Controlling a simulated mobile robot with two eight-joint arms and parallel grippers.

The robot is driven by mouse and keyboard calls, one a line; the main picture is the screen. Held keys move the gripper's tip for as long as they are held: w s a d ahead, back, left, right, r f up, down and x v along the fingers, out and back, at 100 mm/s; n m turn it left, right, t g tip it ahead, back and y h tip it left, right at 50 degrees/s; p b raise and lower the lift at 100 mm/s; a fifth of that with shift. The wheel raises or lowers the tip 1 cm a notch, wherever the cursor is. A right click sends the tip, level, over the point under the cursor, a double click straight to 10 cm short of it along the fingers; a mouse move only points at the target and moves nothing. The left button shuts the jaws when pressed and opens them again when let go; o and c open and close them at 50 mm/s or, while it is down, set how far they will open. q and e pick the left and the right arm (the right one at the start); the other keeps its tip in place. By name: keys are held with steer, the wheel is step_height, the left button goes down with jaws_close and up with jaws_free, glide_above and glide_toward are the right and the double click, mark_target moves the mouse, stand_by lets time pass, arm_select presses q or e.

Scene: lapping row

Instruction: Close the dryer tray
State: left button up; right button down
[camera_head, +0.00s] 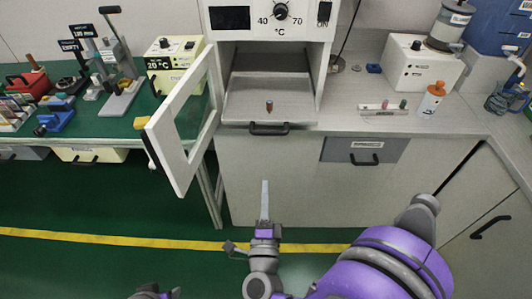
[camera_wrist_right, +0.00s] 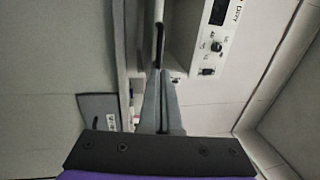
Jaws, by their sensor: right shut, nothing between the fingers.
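The dryer (camera_head: 317,52) stands at the back centre, with its framed door (camera_head: 176,162) swung open to the left. The dryer tray (camera_head: 240,103) sticks out of the opening, and its black handle (camera_head: 269,129) faces me. A small brown object (camera_head: 269,106) stands upright on the tray. My right gripper (camera_head: 265,186) is shut and empty, pointing up in the picture, below the handle and apart from it. Its closed fingers also show in the right wrist view (camera_wrist_right: 160,100). Only part of my left gripper (camera_head: 155,293) shows at the bottom edge; its fingers are unclear.
A green bench (camera_head: 92,124) with tools is at left. The floor in front is clear.

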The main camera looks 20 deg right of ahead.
mark_target(269, 93)
steer(key=p+x, duration=0.1)
steer(key=x, duration=1.3)
steer(key=shift+d, duration=0.1)
steer(key=shift+s, duration=0.1)
steer(key=f+x, duration=0.1)
steer(key=x, duration=0.7)
steer(key=f+x, duration=0.2)
steer(key=x, duration=0.5)
steer(key=w+f+x, duration=0.1)
steer(key=x, duration=0.7)
steer(key=shift+w+d+f+p, duration=0.15)
steer(key=shift+w+p, duration=0.15)
steer(key=shift+p, duration=0.1)
steer(key=shift+w+d, duration=0.1)
steer(key=shift+d, duration=0.05)
steer(key=shift+r, duration=0.3)
steer(key=shift+f, duration=0.1)
